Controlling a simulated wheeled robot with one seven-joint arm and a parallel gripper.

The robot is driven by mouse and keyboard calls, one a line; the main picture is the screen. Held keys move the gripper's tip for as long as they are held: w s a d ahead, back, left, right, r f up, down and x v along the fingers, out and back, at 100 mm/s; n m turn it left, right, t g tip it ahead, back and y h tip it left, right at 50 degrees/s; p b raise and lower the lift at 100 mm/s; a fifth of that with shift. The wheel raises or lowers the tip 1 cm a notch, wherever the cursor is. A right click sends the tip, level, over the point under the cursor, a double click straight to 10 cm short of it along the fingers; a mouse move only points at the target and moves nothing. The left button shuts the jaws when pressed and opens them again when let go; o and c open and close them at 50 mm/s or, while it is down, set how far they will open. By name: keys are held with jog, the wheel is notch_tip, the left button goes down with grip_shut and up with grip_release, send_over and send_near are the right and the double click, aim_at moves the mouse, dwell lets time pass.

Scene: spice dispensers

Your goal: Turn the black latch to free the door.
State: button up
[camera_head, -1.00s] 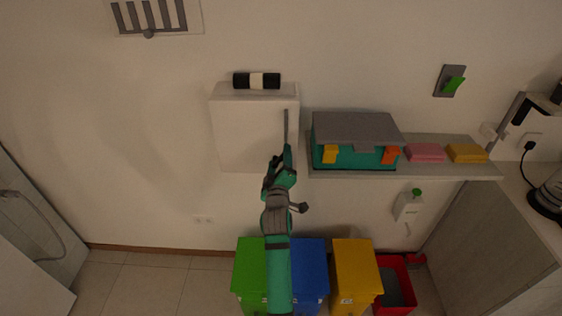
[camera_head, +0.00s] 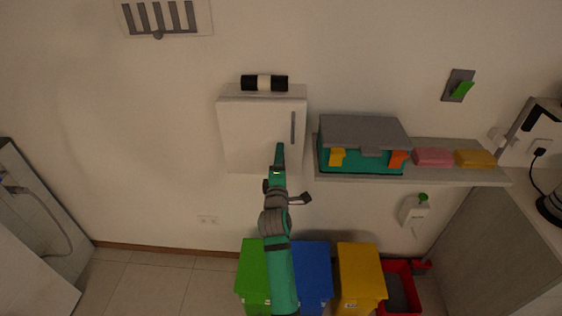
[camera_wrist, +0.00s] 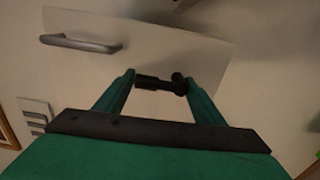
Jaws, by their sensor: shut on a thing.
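A white wall cabinet has a door (camera_head: 250,125) that looks closed, with a grey bar handle (camera_head: 293,127) near its right edge. In the wrist view the door (camera_wrist: 150,45) and the handle (camera_wrist: 80,43) show again. The black latch (camera_wrist: 160,83) lies near the door's edge, between my fingertips. My gripper (camera_wrist: 160,79) is shut on the latch, one finger at each end of it. In the head view my gripper (camera_head: 279,147) is in front of the lower part of the door, left of and below the handle. The latch cannot be made out there.
To the right, a shelf (camera_head: 440,177) bears a grey-lidded teal box (camera_head: 362,132) and pink and yellow blocks. Green, blue and yellow bins stand below.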

jog(key=shift+r, duration=0.15)
jog(key=o, duration=1)
jog(key=s, duration=1)
jog(key=shift+s, duration=0.4)
